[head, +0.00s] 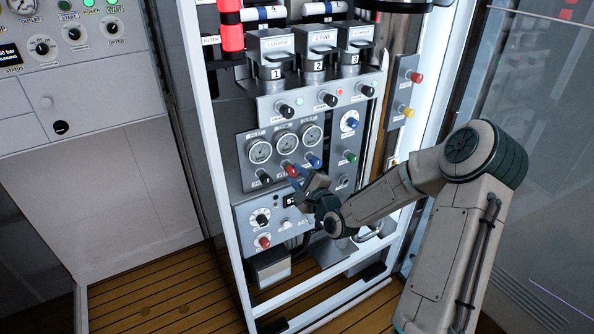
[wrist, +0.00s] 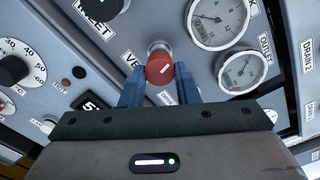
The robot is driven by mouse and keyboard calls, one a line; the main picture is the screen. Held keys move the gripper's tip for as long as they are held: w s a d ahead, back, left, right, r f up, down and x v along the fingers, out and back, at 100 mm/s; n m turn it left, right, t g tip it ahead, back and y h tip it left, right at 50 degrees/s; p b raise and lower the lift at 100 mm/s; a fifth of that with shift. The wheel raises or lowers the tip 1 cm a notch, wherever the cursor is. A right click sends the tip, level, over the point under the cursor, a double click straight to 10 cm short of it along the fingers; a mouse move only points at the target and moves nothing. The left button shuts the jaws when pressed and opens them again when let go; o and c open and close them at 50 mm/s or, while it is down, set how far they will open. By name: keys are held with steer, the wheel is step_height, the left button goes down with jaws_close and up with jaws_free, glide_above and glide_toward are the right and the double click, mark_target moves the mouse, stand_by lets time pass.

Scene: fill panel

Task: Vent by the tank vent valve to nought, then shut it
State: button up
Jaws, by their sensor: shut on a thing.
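The tank vent valve appears to be the red knob (wrist: 160,69) with a white line on its face, beside a partly hidden label starting "VE" in the wrist view. It also shows as a red knob (head: 291,170) under the gauges in the head view. My gripper (wrist: 160,82) is shut on this knob, one blue finger on each side of it. In the head view my gripper (head: 296,177) reaches the panel from the right. Two round gauges (wrist: 217,20) (wrist: 242,70) stand beside the knob; I cannot read their values surely.
A blue knob (head: 313,160), a green knob (head: 351,156) and a black knob (head: 265,179) sit close by. Below are a dark display (wrist: 90,103) and a lower red knob (head: 264,241). Three numbered boxes (head: 314,50) stand above. A white frame post (head: 212,130) edges the panel.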

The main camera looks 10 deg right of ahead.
steer(key=shift+m+p, duration=0.6)
steer(key=shift+m, duration=0.7)
steer(key=shift+f, duration=0.1)
steer(key=o, duration=1)
steer(key=v, duration=1.4)
